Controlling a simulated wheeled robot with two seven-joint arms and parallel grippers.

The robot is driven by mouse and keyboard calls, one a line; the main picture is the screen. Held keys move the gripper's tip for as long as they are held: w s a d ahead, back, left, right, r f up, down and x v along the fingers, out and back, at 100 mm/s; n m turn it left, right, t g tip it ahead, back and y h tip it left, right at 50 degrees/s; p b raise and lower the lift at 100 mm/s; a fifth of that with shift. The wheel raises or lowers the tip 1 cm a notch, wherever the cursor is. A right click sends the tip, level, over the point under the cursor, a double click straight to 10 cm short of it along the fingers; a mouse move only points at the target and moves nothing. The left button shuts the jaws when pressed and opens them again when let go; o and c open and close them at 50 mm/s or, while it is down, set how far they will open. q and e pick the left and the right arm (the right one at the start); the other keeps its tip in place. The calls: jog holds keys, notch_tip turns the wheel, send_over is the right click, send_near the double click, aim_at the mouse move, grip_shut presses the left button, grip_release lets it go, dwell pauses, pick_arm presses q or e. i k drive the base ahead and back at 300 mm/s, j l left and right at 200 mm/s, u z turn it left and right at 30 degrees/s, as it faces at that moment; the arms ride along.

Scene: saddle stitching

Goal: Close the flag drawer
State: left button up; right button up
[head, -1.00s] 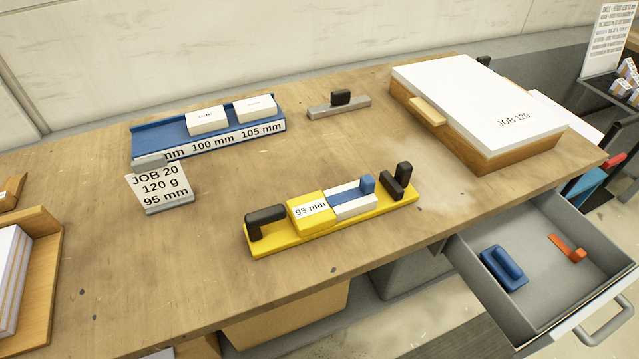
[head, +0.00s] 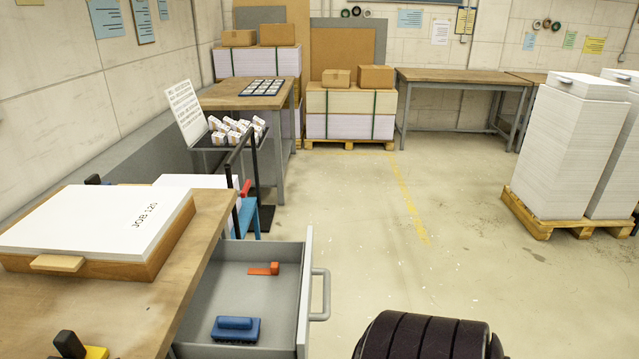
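The grey flag drawer (head: 254,252) stands pulled out from the right side of the wooden workbench (head: 120,310) in the head view. Its front panel (head: 306,290) faces right and carries a grey bar handle (head: 321,295). Inside lie a blue block-like tool (head: 236,328) and an orange-red flag piece (head: 264,268), apart from each other. Neither of my grippers shows. A dark ribbed rounded shape at the bottom right looks like part of my arm; nothing visible touches the drawer.
A paper stack marked JOB 120 (head: 100,222) lies on the bench. A stand with a black post (head: 254,165) and a blue part is behind the drawer. Open concrete floor (head: 400,250) lies right of the drawer. Paper stacks on a pallet (head: 540,228) stand farther right.

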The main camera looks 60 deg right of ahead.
aim_at(282, 302)
jog(key=l+z, duration=0.15)
jog(key=z, duration=0.25)
jog(key=l+z, duration=0.1)
jog(key=z, duration=0.35)
jog(key=l+z, duration=0.15)
jog(key=z, duration=0.25)
jog(key=l+z, duration=0.15)
jog(key=z, duration=0.25)
jog(key=i+l+u, duration=0.1)
jog(key=i+l, duration=0.1)
jog(key=i, duration=0.05)
